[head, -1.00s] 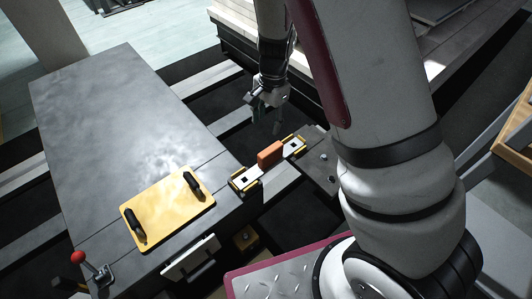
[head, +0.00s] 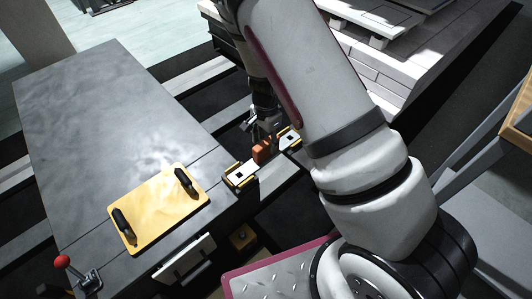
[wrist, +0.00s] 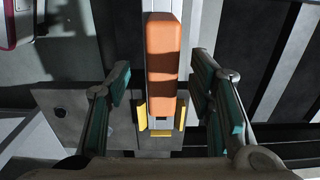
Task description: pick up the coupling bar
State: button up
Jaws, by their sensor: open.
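The coupling bar (head: 243,171) is a pale flat bar with an orange block-shaped grip (head: 260,154) on its middle. Its ends sit in yellow-edged holders, bridging the gap beside the grey deck. In the wrist view the orange grip (wrist: 163,50) runs upright through the middle, with one yellow-edged holder (wrist: 141,116) below it. My gripper (wrist: 162,75) is open, with its teal-padded fingers to the left and right of the grip and visible gaps on both sides. In the head view my gripper (head: 262,136) is right at the grip, and my arm partly hides the far end.
A grey deck (head: 100,130) lies to the left, carrying a yellow plate (head: 155,215) with two black handles. A red-knobbed lever (head: 62,262) stands at its near corner. Pale stacked slabs (head: 400,75) stand at the upper right. Dark gaps lie around the bar.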

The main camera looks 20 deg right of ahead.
aim_at(266, 149)
jog(key=f+b, duration=0.1)
jog(key=f, duration=0.1)
jog(key=f+b, duration=0.1)
jog(key=f, duration=0.2)
jog(key=shift+w+d, duration=0.1)
jog(key=shift+w, duration=0.1)
grip_shut()
